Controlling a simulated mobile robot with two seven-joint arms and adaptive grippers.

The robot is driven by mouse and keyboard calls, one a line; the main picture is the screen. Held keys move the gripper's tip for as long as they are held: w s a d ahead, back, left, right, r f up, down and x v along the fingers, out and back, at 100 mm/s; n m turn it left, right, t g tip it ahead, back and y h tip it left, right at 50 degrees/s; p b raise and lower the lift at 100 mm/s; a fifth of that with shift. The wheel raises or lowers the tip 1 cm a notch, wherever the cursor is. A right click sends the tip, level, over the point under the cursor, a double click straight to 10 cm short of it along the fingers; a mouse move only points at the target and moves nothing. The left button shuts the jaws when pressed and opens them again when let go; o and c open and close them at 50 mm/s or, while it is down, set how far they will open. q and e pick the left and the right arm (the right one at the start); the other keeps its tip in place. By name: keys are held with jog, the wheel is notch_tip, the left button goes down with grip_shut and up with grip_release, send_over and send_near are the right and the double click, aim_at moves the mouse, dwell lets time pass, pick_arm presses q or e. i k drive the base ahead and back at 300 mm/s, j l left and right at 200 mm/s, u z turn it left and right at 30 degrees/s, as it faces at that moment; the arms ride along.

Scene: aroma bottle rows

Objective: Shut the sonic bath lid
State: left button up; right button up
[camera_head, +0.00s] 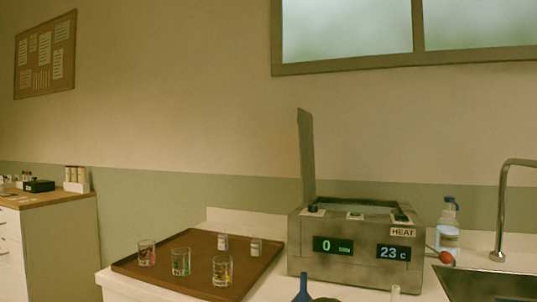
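The sonic bath (356,272) is a grey metal box on the counter, right of centre. Its lid (306,158) stands nearly upright at the left side of the box, so the top opening (352,208) is uncovered. The front has a green display reading 0 and a blue display reading 23 C, with a HEAT label above. Neither of my grippers can be made out in this view.
A brown tray (150,267) left of the bath holds glasses (222,270) and small bottles (256,246). A wash bottle (448,230), a sink (490,284) and a tap (502,205) are at the right. A blue object (303,289) shows in front of the bath.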

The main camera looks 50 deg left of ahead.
aim_at(304, 119)
jog(key=k+j+u, duration=0.1)
jog(key=j, duration=0.45)
jog(key=k+j+u, duration=0.15)
jog(key=j, duration=0.4)
jog(key=k+j+u, duration=0.1)
jog(key=j, duration=0.5)
jog(key=k+j+u, duration=0.1)
jog(key=j, duration=0.45)
jog(key=k, duration=0.1)
